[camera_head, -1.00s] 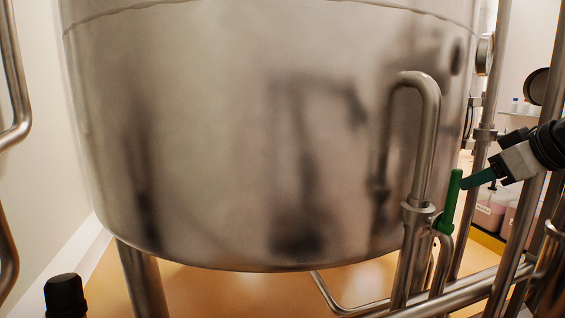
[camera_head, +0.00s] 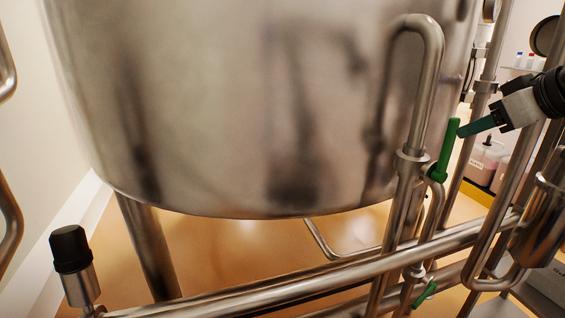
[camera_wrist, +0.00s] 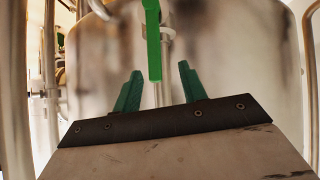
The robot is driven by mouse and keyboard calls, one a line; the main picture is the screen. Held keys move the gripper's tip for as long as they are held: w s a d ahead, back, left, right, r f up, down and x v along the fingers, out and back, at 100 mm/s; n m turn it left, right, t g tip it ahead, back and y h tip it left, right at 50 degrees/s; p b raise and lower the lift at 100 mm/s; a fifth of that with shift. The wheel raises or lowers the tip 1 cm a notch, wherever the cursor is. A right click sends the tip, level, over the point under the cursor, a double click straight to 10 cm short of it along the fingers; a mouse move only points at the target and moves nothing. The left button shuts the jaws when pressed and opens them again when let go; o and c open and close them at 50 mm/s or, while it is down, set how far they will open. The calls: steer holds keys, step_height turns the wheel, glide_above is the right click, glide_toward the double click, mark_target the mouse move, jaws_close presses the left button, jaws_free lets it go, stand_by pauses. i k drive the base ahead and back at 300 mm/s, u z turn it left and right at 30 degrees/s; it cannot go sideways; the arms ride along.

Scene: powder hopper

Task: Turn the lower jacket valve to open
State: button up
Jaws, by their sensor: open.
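A green valve handle (camera_head: 445,150) stands nearly upright, tilted slightly right, on the bent steel pipe at the tank's right side. A second, smaller green handle (camera_head: 425,294) is on the piping below it, slanting. Which of them is the lower jacket valve is not marked in view. My gripper (camera_head: 462,132) reaches in from the right, its green fingertips close to the top of the upper handle. In the wrist view, my gripper's fingers are apart, and the upper green handle (camera_wrist: 153,45) shows ahead, lined up between them. Nothing is held.
The large steel tank (camera_head: 250,110) fills the middle. Steel pipes (camera_head: 330,274) cross in front and on the right, close around the handles and my arm. A black-capped fitting (camera_head: 70,248) stands at the lower left. Containers (camera_head: 484,160) sit behind the pipes at right.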

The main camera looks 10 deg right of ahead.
mark_target(433, 286)
steer(key=z, duration=0.8)
